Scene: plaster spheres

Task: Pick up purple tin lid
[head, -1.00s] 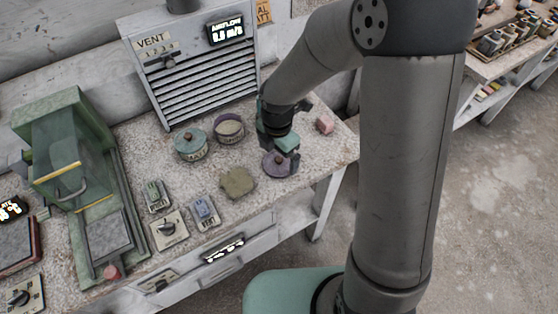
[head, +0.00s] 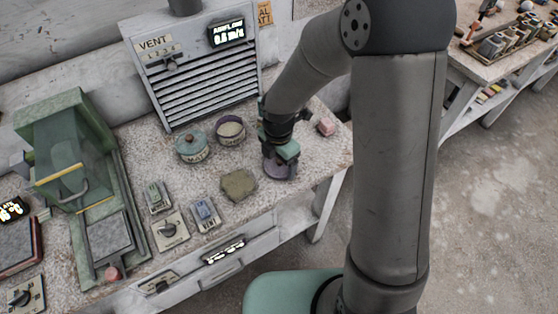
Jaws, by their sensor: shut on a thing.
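The purple tin lid (head: 278,175) is at the right part of the bench, mostly hidden beneath my gripper (head: 281,166). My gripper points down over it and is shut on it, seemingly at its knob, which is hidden. The lid appears at bench level; I cannot tell whether it touches the bench. The open purple tin (head: 230,134) stands to the upper left, with pale contents showing.
A teal lidded tin (head: 192,147) stands left of the purple tin. The vent unit (head: 195,75) stands behind. The bench's right edge is close.

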